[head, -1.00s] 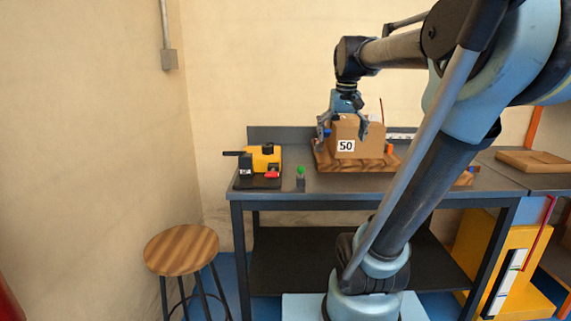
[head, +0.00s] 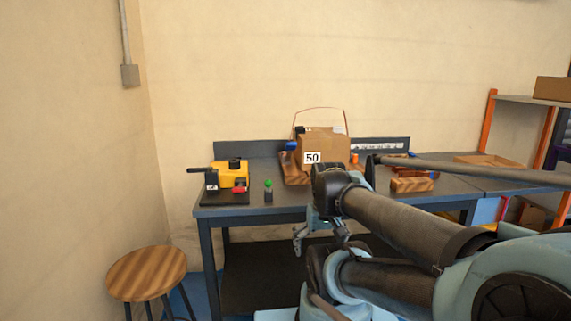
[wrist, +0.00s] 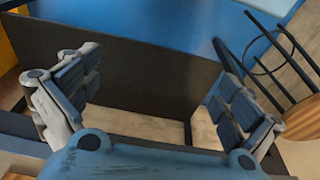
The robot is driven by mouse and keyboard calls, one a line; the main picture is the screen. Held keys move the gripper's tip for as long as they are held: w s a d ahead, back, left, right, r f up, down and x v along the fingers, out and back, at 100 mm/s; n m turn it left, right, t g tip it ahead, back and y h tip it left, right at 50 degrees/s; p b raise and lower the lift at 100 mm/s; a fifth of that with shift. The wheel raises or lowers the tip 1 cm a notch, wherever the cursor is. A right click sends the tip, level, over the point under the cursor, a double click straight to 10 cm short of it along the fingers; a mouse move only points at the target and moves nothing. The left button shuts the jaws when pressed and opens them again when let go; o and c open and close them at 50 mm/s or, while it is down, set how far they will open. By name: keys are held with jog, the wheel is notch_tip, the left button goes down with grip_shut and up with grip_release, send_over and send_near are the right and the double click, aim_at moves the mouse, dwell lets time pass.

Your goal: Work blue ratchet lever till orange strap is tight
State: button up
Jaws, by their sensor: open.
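A cardboard box (head: 325,146) labelled 50 stands on a wooden base (head: 295,172) on the workbench. A thin orange strap (head: 320,108) rises in a loose arch above the box, clear of its top. A small blue part (head: 291,146), likely the ratchet lever, shows at the box's left side; its angle is too small to tell. My gripper (head: 320,242) hangs open in front of the bench, lower than the bench top and apart from the box. In the wrist view my gripper (wrist: 158,88) has its fingers wide apart with nothing between them.
A yellow and black bender (head: 228,178) and a green-topped item (head: 268,190) stand left on the bench (head: 240,211). A wooden block (head: 412,185) lies to the right. A round stool (head: 147,273) stands at front left, also in the wrist view (wrist: 303,115).

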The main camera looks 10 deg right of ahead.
dwell(0.3)
jog(key=shift+w+r, duration=0.15)
jog(key=shift+r, duration=0.1)
jog(key=c, duration=0.8)
jog(key=w+r, duration=0.1)
jog(key=r, duration=0.1)
jog(key=w+r, duration=0.3)
jog(key=r, duration=0.2)
jog(key=shift+w+a, duration=0.2)
jog(key=shift+w, duration=0.2)
grip_shut()
jog(key=w+a+r, duration=0.1)
jog(key=w+r, duration=1.4)
jog(key=w, duration=0.3)
jog(key=w+a+r+g, duration=0.1)
jog(key=w+r, duration=1.4)
jog(key=w, duration=0.3)
jog(key=shift+a+r, duration=0.25)
jog(key=shift+a, duration=0.1)
